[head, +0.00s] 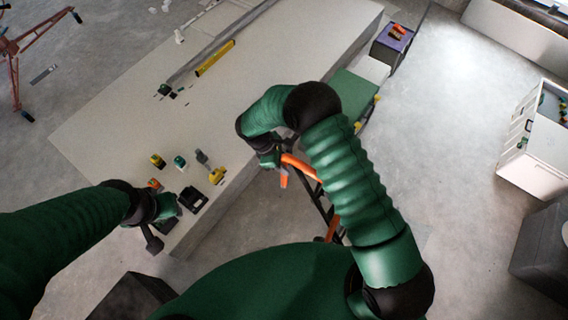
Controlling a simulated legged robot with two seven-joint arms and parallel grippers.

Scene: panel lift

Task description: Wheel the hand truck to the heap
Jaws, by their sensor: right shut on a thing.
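The hand truck (333,228) shows as orange and black frame parts below and behind my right arm, beside the long edge of a large pale stack. Much of it is hidden by my arm and body. My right gripper (279,163) is shut on the hand truck near its orange upper end. The large flat pale stack (270,90), which may be the heap, fills the middle of the view. My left gripper (157,228) is over the stack's near left corner, next to small items; its jaw opening is unclear.
Small yellow, green and black items (216,175) and a yellow level (215,58) lie on the stack. A purple-topped box (392,38) stands at the far right end. A white cabinet (530,160) and a grey box (540,250) stand right. Open floor (450,130) lies between.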

